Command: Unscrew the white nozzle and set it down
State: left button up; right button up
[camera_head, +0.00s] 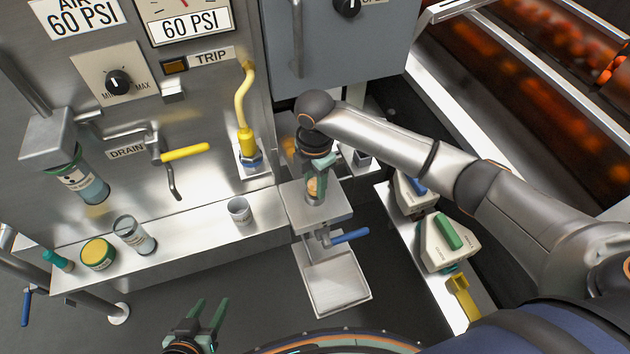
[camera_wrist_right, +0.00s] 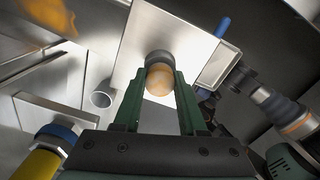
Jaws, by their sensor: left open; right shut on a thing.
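My right gripper (camera_head: 315,178) is over the small steel platform (camera_head: 336,214) in the middle. In the right wrist view, its green fingers (camera_wrist_right: 160,85) are shut on either side of a rounded tan-orange piece (camera_wrist_right: 159,80) with a dark grey collar. The piece sits over the pale plate of the platform and looks mostly upright in the head view. I cannot make out a clearly white nozzle; this piece may be it, but its colour looks tan. My left gripper (camera_head: 205,322) is open and empty at the bottom, away from the platform.
A small metal cup (camera_head: 240,211) stands on the steel shelf (camera_head: 192,226) left of the platform. A blue-handled valve (camera_head: 350,236) and steel tray (camera_head: 335,285) are below. Spray bottles (camera_head: 447,240) stand right.

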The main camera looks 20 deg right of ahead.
jog(key=n, duration=0.4)
jog(key=shift+n, duration=0.3)
jog(key=n, duration=0.3)
jog(key=shift+n, duration=0.4)
jog(key=o, duration=0.8)
jog(key=shift+c, duration=0.2)
jog(key=m, duration=0.5)
jog(key=shift+m, duration=0.3)
jog(key=m, duration=0.6)
